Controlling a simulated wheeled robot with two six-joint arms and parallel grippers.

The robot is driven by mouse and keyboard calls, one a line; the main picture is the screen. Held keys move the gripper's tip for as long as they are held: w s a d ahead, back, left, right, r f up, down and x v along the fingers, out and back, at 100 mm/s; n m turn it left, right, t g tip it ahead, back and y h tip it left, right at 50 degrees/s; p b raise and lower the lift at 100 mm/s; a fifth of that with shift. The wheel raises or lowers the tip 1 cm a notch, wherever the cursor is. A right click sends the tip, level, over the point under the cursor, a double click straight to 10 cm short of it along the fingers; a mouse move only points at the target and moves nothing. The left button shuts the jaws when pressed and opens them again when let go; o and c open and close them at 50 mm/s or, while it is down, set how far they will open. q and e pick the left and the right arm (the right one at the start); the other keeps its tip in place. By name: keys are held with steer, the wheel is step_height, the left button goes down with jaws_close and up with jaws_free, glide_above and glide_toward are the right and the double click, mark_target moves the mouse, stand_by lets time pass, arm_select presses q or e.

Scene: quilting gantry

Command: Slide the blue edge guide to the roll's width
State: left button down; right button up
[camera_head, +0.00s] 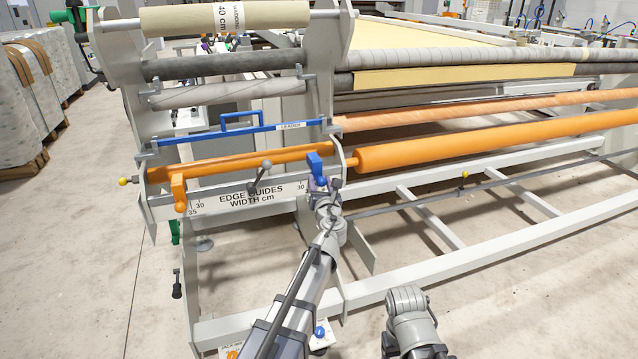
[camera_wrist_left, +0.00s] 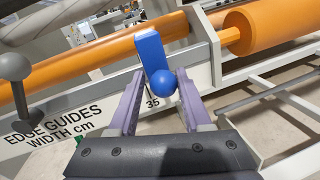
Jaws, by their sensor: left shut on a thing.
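The blue edge guide (camera_head: 315,160) sits at the right end of the rail marked "EDGE GUIDES WIDTH cm" (camera_head: 262,195). In the left wrist view the guide (camera_wrist_left: 150,48) is an upright blue block with a round blue knob (camera_wrist_left: 164,84) in front. My left gripper (camera_head: 321,184) is shut on the knob, a finger on each side. A "35" mark shows just below the knob in the wrist view. The orange edge guide (camera_head: 179,190) is at the rail's left end, near 30 and 35 marks. A cream roll (camera_head: 180,20) labelled "40 cm" lies on top of the stand. My right gripper is out of view.
A grey-knobbed lever (camera_head: 262,175) stands out mid-rail. A blue bar with a "LEADER" label (camera_head: 240,133) crosses above. A long orange roll (camera_head: 480,142) extends to the right of the stand. Pale frame beams (camera_head: 470,255) run low at right, with open floor beyond.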

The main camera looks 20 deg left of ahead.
arm_select(q)
steer(key=shift+w+d, duration=0.15)
steer(key=shift+d, duration=0.2)
steer(key=c, duration=0.5)
jaws_free()
steer(key=shift+v, duration=3.9)
